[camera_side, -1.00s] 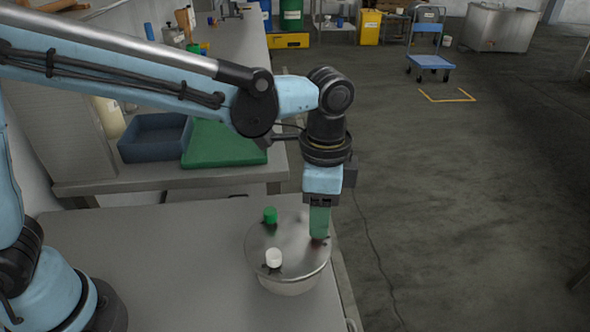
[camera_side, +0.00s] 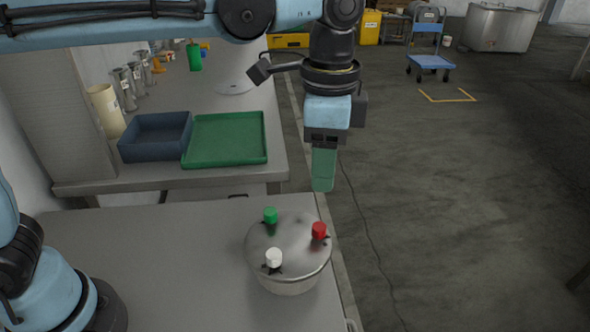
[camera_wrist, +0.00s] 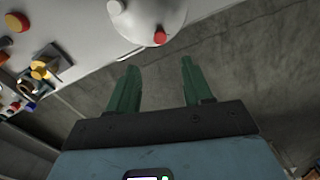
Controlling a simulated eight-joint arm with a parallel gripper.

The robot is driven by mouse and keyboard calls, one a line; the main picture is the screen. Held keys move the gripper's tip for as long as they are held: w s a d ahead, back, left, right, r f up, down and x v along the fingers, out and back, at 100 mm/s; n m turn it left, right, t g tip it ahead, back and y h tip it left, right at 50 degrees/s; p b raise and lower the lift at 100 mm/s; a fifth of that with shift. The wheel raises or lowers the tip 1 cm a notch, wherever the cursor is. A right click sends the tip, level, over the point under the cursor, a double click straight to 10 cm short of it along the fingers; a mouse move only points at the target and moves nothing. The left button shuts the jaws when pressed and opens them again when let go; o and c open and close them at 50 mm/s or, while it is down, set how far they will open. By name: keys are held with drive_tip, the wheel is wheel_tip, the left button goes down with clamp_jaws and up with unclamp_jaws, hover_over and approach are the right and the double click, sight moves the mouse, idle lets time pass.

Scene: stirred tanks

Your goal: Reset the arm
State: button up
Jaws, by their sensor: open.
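My gripper (camera_side: 323,172) hangs pointing down above the far right edge of the steel tank (camera_side: 288,284). In the wrist view its green fingers (camera_wrist: 158,80) stand apart with nothing between them. The tank sits on the near grey table. Its lid carries a green cap (camera_side: 270,215), a white cap (camera_side: 274,257) and a red cap (camera_side: 319,230). The gripper is clear of the red cap. The tank lid (camera_wrist: 148,18) shows at the top of the wrist view, with the red cap (camera_wrist: 160,38) near its rim.
A dark blue bin (camera_side: 154,137) and a green tray (camera_side: 225,140) lie on the table behind. Steel cylinders (camera_side: 124,90) and a cream container (camera_side: 104,108) stand at its left. A blue trolley (camera_side: 428,62) stands on the floor. The floor at right is mostly clear.

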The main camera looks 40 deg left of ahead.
drive_tip(key=shift+a, duration=0.1)
drive_tip(key=s+a+f+n+t, duration=0.2)
drive_tip(key=a+n, duration=0.2)
drive_tip(key=a, duration=0.3)
drive_tip(key=s+a+f+n+t, duration=0.2)
drive_tip(key=a+n, duration=0.2)
drive_tip(key=a, duration=0.3)
drive_tip(key=s+a+f+n+t, duration=0.2)
drive_tip(key=a+f+n+t, duration=0.1)
drive_tip(key=a, duration=0.4)
drive_tip(key=shift+s+n, duration=0.3)
drive_tip(key=shift+n, duration=0.2)
drive_tip(key=shift+a, duration=0.1)
